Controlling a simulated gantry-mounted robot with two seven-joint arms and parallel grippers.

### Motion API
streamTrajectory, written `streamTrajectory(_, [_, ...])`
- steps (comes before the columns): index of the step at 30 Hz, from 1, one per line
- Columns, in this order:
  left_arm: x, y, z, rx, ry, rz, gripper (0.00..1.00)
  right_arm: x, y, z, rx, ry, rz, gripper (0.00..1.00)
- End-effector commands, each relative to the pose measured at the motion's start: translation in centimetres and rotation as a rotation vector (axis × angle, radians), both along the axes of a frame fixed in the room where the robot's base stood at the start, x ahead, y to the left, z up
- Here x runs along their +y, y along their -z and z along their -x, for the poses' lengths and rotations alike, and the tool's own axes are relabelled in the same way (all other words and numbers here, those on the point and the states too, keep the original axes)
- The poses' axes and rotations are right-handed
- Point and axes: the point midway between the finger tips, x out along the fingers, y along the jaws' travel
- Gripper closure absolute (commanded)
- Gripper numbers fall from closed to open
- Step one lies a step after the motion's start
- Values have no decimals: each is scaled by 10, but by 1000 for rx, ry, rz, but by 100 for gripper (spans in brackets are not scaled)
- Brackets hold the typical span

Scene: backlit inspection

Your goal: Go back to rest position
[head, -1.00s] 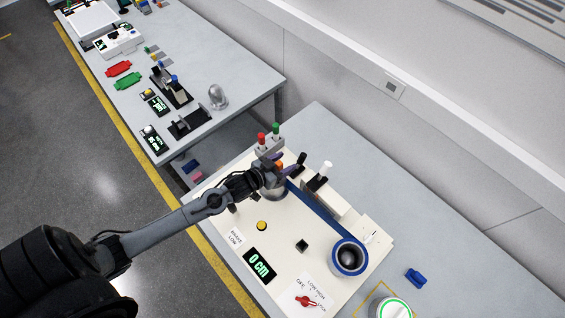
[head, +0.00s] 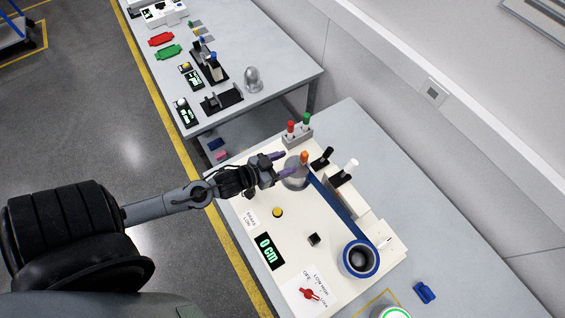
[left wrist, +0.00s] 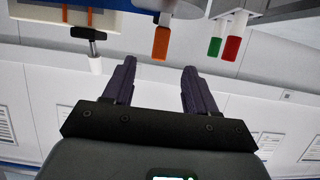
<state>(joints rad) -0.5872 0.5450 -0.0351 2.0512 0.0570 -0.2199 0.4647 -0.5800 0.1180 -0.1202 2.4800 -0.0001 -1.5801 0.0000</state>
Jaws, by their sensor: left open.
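My left gripper (head: 280,166) is open and empty above the far left part of the white panel (head: 290,240). In the left wrist view its two purple fingers (left wrist: 157,85) stand apart with nothing between them. In the head view its fingertips are beside a silver dome with an orange knob (head: 304,158). I cannot tell whether they touch it. The orange knob also shows in the left wrist view (left wrist: 161,43). My right gripper is not in view.
The panel carries red (head: 291,127) and green (head: 307,119) handles, a black lever (head: 322,157), a white lever (head: 348,170), a blue-rimmed cup (head: 359,260), a yellow button (head: 278,212) and a red switch (head: 308,293). A blue part (head: 425,292) lies at right. A second table (head: 265,60) stands beyond.

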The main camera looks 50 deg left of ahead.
Motion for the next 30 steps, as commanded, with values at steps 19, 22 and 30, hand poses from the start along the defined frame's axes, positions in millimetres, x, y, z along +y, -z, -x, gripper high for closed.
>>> streamTrajectory(19, [-13, -4, 4, -11, -24, 57, 43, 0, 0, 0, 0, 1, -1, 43])
streamTrajectory(22, [-38, -18, 3, -25, -46, 133, 43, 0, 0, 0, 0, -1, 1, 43])
streamTrajectory(30, [-93, -32, 33, 289, -127, 138, 43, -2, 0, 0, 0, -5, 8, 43])
